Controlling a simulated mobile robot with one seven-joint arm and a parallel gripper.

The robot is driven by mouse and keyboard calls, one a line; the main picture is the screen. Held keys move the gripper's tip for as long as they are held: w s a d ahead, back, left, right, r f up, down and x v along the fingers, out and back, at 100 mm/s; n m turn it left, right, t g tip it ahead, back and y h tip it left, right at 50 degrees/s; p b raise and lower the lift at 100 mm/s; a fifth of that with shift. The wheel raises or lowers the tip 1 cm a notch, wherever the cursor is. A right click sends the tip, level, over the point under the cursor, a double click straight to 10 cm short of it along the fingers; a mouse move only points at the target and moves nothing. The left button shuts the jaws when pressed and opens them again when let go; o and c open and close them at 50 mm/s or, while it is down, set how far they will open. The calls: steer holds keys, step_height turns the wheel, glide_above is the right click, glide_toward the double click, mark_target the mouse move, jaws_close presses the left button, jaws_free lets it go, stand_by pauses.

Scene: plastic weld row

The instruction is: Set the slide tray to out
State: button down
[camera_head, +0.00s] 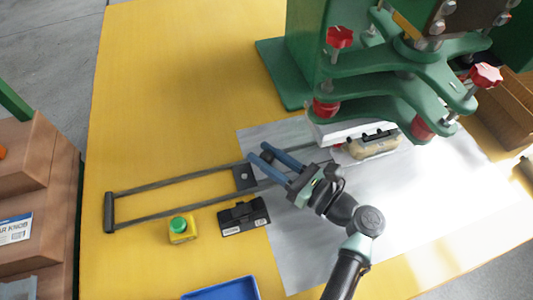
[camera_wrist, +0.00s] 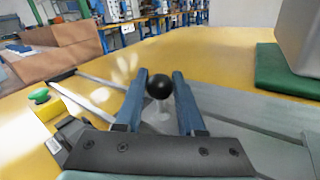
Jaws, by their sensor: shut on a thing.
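My gripper (camera_head: 262,158) reaches over the slide rails (camera_head: 170,184) in front of the green press (camera_head: 400,85). In the wrist view its two blue fingers (camera_wrist: 160,92) are shut around a black ball knob (camera_wrist: 159,87) on a short pale post, which I take to be the slide tray's handle. In the head view the fingers and hand hide the knob. A tray bearing a beige part (camera_head: 372,146) is under the press head, right of my gripper; how it joins the knob is hidden. The rails run left to a dark end bar (camera_head: 109,212).
A yellow box with a green button (camera_head: 179,226) and a black device (camera_head: 243,216) stand just in front of the rails. A blue bin (camera_head: 225,290) is at the front edge. Wooden bins (camera_head: 40,190) stand left. The span between the rails' left part looks clear.

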stand_by(0.8)
steer(key=a+p, duration=0.1)
steer(key=s+a+p, duration=0.1)
steer(key=a+p, duration=0.1)
steer(key=shift+s+a+r, duration=0.1)
steer(key=shift+a+r, duration=0.1)
steer(key=shift+a, duration=0.1)
steer(key=shift+a+f, duration=0.2)
steer(key=shift+a, duration=0.1)
steer(key=c, duration=0.5)
jaws_free()
steer(key=shift+s+d, duration=0.1)
steer(key=p+v, duration=0.1)
steer(key=v, duration=1.2)
